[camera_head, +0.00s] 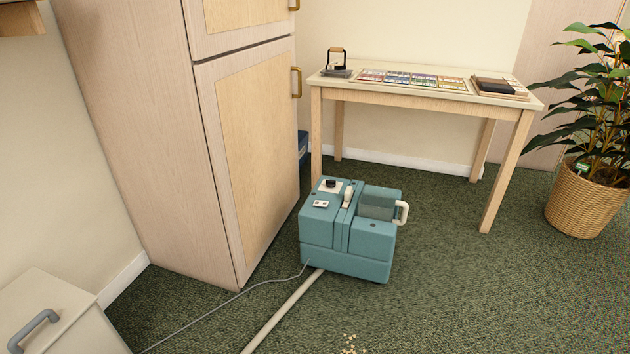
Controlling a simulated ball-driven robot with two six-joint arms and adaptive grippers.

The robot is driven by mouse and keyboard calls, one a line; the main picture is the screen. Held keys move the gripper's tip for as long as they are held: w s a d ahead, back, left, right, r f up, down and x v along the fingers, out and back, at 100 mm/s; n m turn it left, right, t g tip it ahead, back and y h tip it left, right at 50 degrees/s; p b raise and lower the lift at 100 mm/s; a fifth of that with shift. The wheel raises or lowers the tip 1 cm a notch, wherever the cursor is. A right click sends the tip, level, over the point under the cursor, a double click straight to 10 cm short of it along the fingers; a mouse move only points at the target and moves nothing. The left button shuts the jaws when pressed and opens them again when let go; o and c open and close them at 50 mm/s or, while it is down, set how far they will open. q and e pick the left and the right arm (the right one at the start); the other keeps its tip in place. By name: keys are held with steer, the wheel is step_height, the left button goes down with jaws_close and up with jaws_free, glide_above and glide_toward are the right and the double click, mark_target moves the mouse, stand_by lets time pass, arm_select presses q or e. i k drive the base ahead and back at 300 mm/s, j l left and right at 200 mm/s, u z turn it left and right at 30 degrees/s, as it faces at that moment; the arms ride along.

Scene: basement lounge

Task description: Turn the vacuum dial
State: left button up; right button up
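A teal boxy vacuum (345,252) stands upright on the green carpet, in front of the table and right of the tall cabinet. A small black dial (331,183) sits on a pale plate on its top, near the back left. Beside it are a small white panel (321,204) and a pale lever or switch (348,195). A cream handle (402,212) sticks out at its right side. A pale hose and a grey cord run from its front toward the lower left. Neither of my grippers is in view. The dial's exact setting is too small to read.
A tall wooden cabinet (160,130) rises left of the vacuum. A wooden table (420,98) with cards and books stands behind. A potted plant (588,200) is at right. A pale box with a grey handle (60,318) is at lower left. Carpet right of the vacuum is clear.

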mark_target(329, 184)
steer(key=i+l+u, duration=0.15)
steer(key=i+u, duration=0.25)
steer(key=i+l+u, duration=0.15)
steer(key=u, duration=0.25)
steer(key=l, duration=0.1)
